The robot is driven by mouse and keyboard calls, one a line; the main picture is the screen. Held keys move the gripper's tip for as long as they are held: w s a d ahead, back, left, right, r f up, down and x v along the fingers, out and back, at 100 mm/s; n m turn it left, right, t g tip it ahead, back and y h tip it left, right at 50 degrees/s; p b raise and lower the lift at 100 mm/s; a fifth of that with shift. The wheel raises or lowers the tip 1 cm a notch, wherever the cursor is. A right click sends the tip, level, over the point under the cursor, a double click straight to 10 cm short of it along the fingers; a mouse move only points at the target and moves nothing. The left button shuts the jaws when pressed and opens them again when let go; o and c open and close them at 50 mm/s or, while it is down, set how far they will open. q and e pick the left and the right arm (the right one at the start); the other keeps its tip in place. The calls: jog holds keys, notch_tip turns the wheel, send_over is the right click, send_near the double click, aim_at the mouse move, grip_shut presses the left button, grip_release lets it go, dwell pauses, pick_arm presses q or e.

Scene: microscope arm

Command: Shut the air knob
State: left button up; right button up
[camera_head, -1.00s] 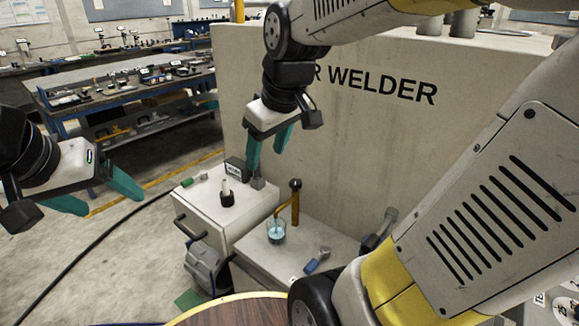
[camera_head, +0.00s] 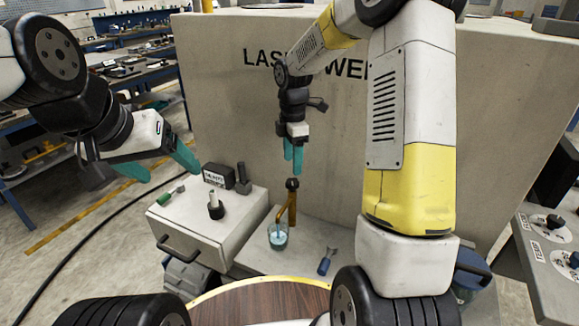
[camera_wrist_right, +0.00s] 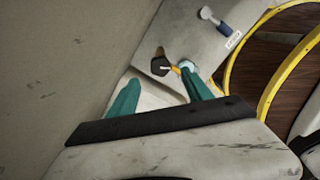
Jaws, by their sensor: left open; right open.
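I cannot read which control is labelled air. A blue-handled valve (camera_head: 327,261) lies on the low grey ledge beside a small label; it also shows at the top of the right wrist view (camera_wrist_right: 215,20). An orange pipe (camera_head: 291,208) with a black top stands by a glass of blue liquid (camera_head: 278,237). My right gripper (camera_head: 293,170) is open and empty, pointing down above the pipe's black top. In the right wrist view that black top (camera_wrist_right: 160,66) shows between the fingers. My left gripper (camera_head: 172,171) is open and empty above the white cabinet's left side.
The white cabinet (camera_head: 190,232) carries a green-handled valve (camera_head: 171,196), a black knob (camera_head: 216,210) and a small labelled black box (camera_head: 219,175). The welder wall (camera_head: 230,110) stands behind my right gripper. A panel with knobs (camera_head: 545,255) is at right. A round wooden table (camera_head: 265,298) is in front.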

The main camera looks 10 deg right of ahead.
aim_at(292, 181)
notch_tip(292, 181, down, 7)
jog(key=shift+r, duration=0.15)
grip_shut()
dwell(0.4)
